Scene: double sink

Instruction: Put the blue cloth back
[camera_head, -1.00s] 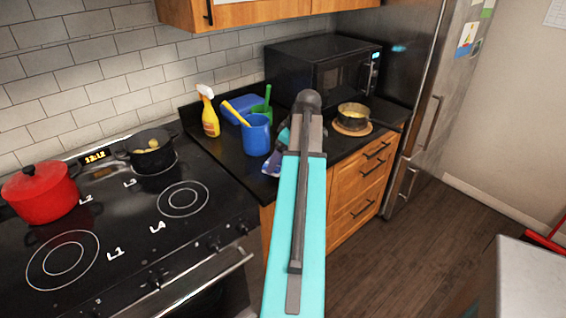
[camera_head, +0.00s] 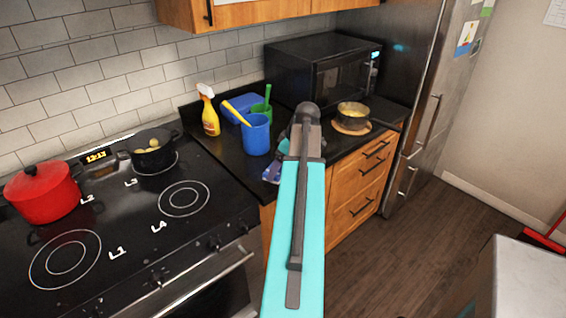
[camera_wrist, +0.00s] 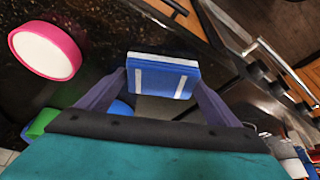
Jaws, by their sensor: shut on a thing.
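The blue cloth (camera_wrist: 165,77) is a flat, folded blue piece with two white stripes, in the middle of the wrist view. My gripper (camera_wrist: 161,84) is shut on it, with one purple finger at each side. In the head view my arm hides most of the gripper. A small blue and purple patch (camera_head: 271,172) shows left of my wrist by the counter's front edge, too small to tell cloth from finger. I cannot tell whether the cloth touches the counter.
A blue cup (camera_head: 256,135) with utensils, a yellow spray bottle (camera_head: 210,112) and a blue container (camera_head: 240,103) stand on the black counter (camera_head: 207,148). A pink-rimmed round thing (camera_wrist: 45,50) lies left of the cloth.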

